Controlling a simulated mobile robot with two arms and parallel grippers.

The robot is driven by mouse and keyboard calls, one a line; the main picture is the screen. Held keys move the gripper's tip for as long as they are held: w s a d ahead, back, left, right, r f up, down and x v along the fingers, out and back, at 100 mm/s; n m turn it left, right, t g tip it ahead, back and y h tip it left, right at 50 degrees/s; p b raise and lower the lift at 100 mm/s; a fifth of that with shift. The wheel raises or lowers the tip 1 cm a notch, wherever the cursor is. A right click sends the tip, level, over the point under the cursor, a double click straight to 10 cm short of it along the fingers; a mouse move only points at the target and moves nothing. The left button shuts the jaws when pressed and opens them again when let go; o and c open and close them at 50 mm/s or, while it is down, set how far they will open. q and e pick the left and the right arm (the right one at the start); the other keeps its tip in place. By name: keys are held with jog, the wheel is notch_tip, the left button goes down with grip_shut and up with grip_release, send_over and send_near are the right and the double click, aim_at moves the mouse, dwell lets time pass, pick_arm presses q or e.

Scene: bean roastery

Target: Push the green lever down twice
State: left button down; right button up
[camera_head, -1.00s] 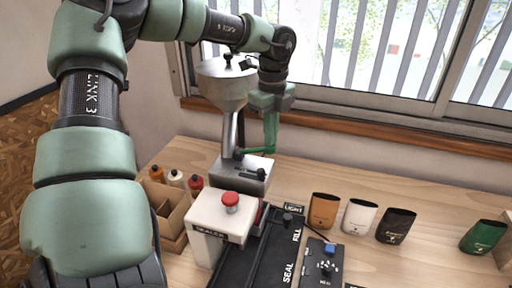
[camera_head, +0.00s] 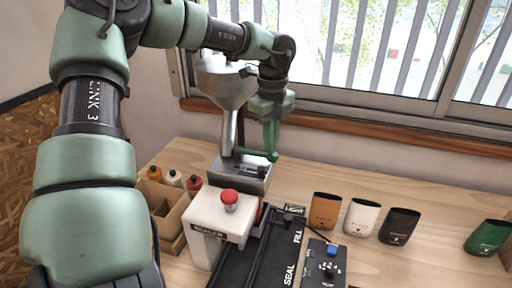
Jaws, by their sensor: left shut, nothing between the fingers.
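The green lever (camera_head: 253,154) sticks out to the right from the grey dispenser (camera_head: 228,95) below its hopper. It slopes slightly down toward its round end. My left gripper (camera_head: 271,146) is shut and empty, pointing down. Its fingertips are at the lever's outer end, seemingly on top of it; exact contact is hard to tell. My right gripper is not in view.
A white sealer box with a red button (camera_head: 230,197) stands in front of the dispenser. A cardboard box of bottles (camera_head: 166,201) is at left. Several pouches, including a white one (camera_head: 360,216), stand at right. A black control panel (camera_head: 325,265) is at the front.

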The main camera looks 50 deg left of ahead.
pick_arm(q)
jog(key=shift+r, duration=0.1)
jog(key=shift+r+p, duration=1.35)
jog(key=shift+r, duration=1.6)
notch_tip(320, 180, up, 5)
jog(key=p, duration=0.7)
notch_tip(320, 180, down, 6)
jog(key=b, duration=0.3)
jog(key=shift+f+b, duration=0.25)
jog(key=shift+b, duration=0.3)
jog(key=shift+f, duration=0.1)
dwell(0.8)
